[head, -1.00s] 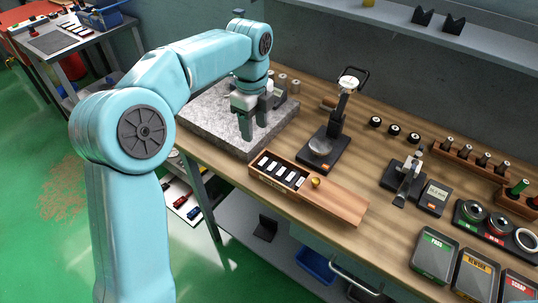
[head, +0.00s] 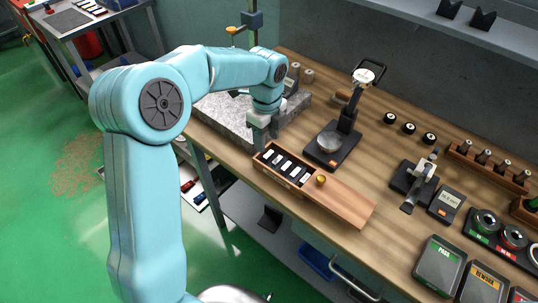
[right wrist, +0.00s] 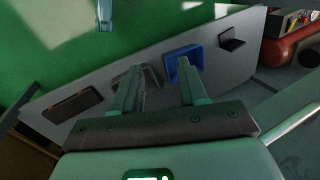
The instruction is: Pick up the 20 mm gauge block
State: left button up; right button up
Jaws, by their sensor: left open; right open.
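A wooden gauge block case (head: 262,166) lies near the front edge of the bench. Several pale blocks (head: 286,166) sit in its dark slots; their markings are too small to read, so I cannot tell which is the 20 mm gauge block. My left gripper (head: 266,141) is open and points down, just behind the left end of the case. Nothing shows between its fingers. My right gripper (right wrist: 158,66) is open and empty in the right wrist view, with a grey shelf and the green floor beyond it.
A wooden panel with a brass knob (head: 321,180) extends right from the case. A granite plate (head: 222,112) lies behind my left gripper. A dial gauge stand (head: 335,145) stands right of it. A blue bin (right wrist: 184,63) sits on the lower shelf.

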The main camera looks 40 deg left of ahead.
aim_at(269, 154)
pick_arm(q)
jog(key=shift+s+d+f, duration=0.1)
jog(key=shift+s+f, duration=0.05)
jog(key=shift+f, duration=0.05)
jog(key=f, duration=0.5)
jog(key=shift+w+d+f+p, duration=0.1)
jog(key=shift+w+p, duration=0.1)
jog(key=shift+p, duration=0.2)
jog(key=c, duration=0.8)
jog(key=shift+c, duration=0.2)
